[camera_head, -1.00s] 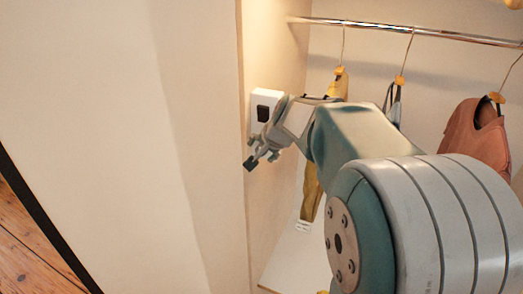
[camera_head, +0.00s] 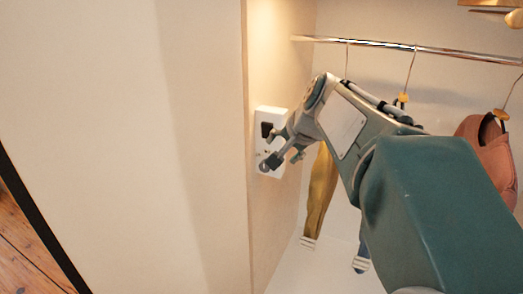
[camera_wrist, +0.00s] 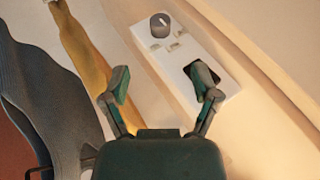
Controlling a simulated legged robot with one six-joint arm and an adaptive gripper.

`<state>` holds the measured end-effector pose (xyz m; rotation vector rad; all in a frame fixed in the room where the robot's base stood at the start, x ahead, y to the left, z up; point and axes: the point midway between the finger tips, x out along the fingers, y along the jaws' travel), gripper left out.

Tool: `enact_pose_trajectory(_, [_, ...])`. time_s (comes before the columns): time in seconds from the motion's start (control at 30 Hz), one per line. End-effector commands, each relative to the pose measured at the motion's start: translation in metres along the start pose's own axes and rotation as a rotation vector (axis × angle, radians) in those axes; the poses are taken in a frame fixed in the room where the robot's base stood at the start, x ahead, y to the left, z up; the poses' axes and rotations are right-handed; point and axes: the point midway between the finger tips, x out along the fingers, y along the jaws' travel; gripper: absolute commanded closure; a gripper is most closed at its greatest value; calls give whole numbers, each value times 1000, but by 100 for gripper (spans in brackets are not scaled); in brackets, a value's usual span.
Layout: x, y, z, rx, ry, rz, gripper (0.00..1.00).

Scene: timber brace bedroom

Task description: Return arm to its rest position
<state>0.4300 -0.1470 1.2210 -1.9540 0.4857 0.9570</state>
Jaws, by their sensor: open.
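My gripper (camera_head: 283,157) is at the end of my arm, in front of a white wall panel (camera_head: 268,121) on the wardrobe's inner side wall. In the wrist view my gripper (camera_wrist: 162,88) has its two fingers spread apart with nothing between them. The panel (camera_wrist: 228,84) lies beyond the fingers there, with a round dark knob (camera_wrist: 160,25) at its upper end and a dark part near the right finger. The right finger overlaps the panel in the picture; I cannot tell whether it touches. My arm hides part of the wardrobe's inside.
A metal rail (camera_head: 400,46) crosses the wardrobe top. A yellow garment (camera_head: 320,190) hangs behind my arm, and a reddish garment (camera_head: 490,150) hangs at the right. In the wrist view a grey garment (camera_wrist: 40,95) hangs at the left. A plain pale panel (camera_head: 120,130) fills the left.

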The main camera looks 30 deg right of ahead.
Motion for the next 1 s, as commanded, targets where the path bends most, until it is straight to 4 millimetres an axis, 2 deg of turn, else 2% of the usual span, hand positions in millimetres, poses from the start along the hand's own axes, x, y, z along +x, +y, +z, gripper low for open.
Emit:
enact_pose_trajectory(0.43, [-1,0,0,-1,0,0,21])
enact_pose_trajectory(0.53, [-2,0,11,-35,-6,5,21])
enact_pose_trajectory(0.57, [-3,0,20,-60,-13,10,21])
enact_pose_trajectory(0.67, [-8,4,63,-202,-42,32,21])
enact_pose_trajectory(0.77, [-13,18,116,-394,-76,59,21])
enact_pose_trajectory(0.9, [-18,49,179,-665,-116,91,21])
enact_pose_trajectory(1.0, [-19,73,211,-829,-137,106,21])
